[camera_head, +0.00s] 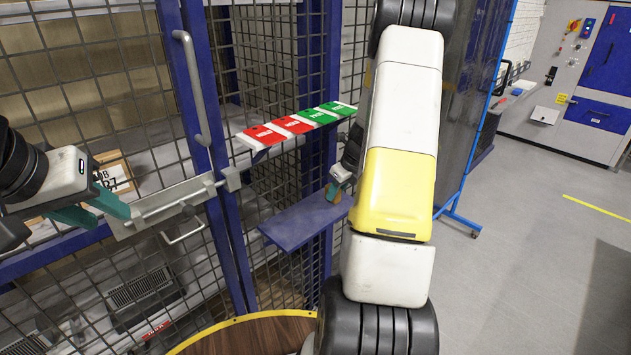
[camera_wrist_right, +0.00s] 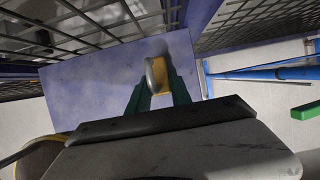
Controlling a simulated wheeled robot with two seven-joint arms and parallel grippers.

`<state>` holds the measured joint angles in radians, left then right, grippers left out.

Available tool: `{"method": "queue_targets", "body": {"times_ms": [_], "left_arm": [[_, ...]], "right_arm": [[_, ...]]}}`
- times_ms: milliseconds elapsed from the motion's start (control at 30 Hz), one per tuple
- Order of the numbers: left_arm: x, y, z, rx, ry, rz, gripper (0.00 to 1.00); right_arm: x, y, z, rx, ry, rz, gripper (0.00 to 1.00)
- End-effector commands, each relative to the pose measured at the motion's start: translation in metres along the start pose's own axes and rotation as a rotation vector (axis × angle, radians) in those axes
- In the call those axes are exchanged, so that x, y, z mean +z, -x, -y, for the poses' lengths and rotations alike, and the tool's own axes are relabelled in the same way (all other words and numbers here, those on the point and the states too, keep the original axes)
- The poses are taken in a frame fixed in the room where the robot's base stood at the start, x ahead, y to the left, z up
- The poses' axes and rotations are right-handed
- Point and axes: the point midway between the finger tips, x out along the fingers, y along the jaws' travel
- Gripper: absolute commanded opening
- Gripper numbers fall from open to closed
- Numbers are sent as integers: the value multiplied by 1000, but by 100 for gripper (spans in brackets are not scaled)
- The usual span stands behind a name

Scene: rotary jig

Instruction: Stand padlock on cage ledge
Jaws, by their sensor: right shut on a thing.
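The padlock has a yellow body and a grey part, and sits between the green fingers of my right gripper (camera_wrist_right: 158,88) in the right wrist view. My right gripper (camera_head: 336,190) is shut on the padlock (camera_wrist_right: 156,74), over the blue cage ledge (camera_head: 292,225). The ledge also fills the middle of the right wrist view (camera_wrist_right: 95,85). I cannot tell whether the padlock touches the ledge. In the head view my right arm and fingers hide most of the padlock. My left gripper (camera_head: 95,210) is open and empty, with its teal fingers apart near the cage door bolt (camera_head: 160,205).
A shelf with red and green tags (camera_head: 300,122) is above the ledge. The mesh cage door (camera_head: 90,70) has a grey handle (camera_head: 190,85). A blue post stands beside the ledge. A round wooden top (camera_head: 245,335) is below. Grey floor (camera_head: 520,260) is clear at right.

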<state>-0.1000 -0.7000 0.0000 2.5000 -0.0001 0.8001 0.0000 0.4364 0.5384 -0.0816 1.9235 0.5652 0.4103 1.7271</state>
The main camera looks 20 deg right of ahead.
Motion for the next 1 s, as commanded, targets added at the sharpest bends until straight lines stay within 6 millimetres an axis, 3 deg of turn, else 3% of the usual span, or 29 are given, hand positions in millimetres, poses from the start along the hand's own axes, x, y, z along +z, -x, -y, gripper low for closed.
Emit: {"method": "queue_targets", "body": {"times_ms": [133, 167, 233, 267, 667, 933, 1000], "left_arm": [[0, 0, 0, 0, 0, 0, 36], [0, 0, 0, 0, 0, 0, 36], [0, 0, 0, 0, 0, 0, 36], [0, 0, 0, 0, 0, 0, 36], [0, 0, 0, 0, 0, 0, 36], [0, 0, 0, 0, 0, 0, 36], [0, 0, 0, 0, 0, 0, 36]], "right_arm": [[-1, -3, 0, 0, 0, 0, 0], [-1, -2, 0, 0, 0, 0, 31], [-1, -2, 0, 0, 0, 0, 45], [-1, -2, 0, 0, 0, 0, 47], [0, 4, 0, 0, 0, 0, 47], [1, 57, 0, -3, 2, 3, 47], [-22, 61, 1, -1, -7, -1, 47]]}}
